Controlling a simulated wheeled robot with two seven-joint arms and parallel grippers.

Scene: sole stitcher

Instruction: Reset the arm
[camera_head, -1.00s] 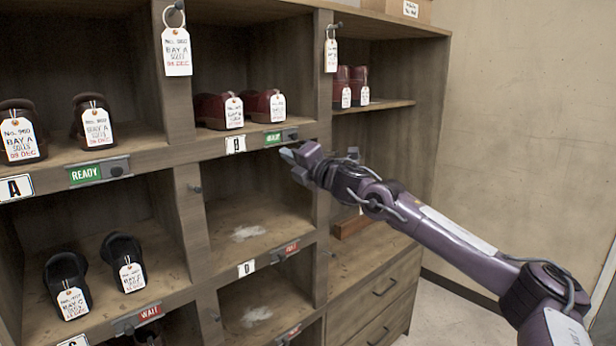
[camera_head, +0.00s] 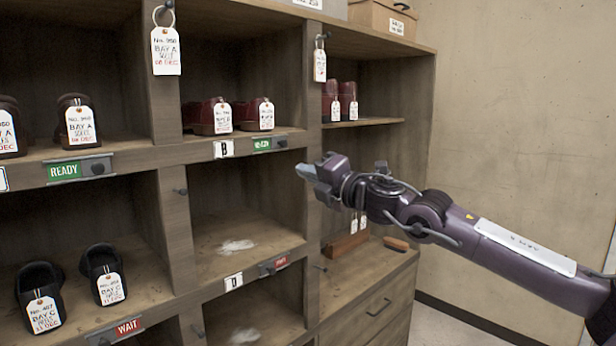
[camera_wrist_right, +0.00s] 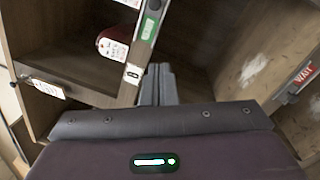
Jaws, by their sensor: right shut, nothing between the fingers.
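My right gripper (camera_head: 308,172) is shut and empty. It hangs in front of the upright divider, to the right of the empty middle cubby (camera_head: 215,215) and below the green slider of bay B (camera_head: 262,145). My right arm comes in from the right. In the right wrist view the closed fingers (camera_wrist_right: 158,85) point toward the shelving, with a tagged red shoe (camera_wrist_right: 112,45) to the upper left. My left gripper is in neither current view.
The wooden shelving (camera_head: 160,155) fills the left and middle. Tagged shoes stand in several cubbies. A green READY slider (camera_head: 66,171) and a red WAIT slider (camera_head: 128,327) show on the shelf edges. A brush (camera_head: 396,243) lies on the lower right ledge. Bare wall (camera_head: 530,130) is at right.

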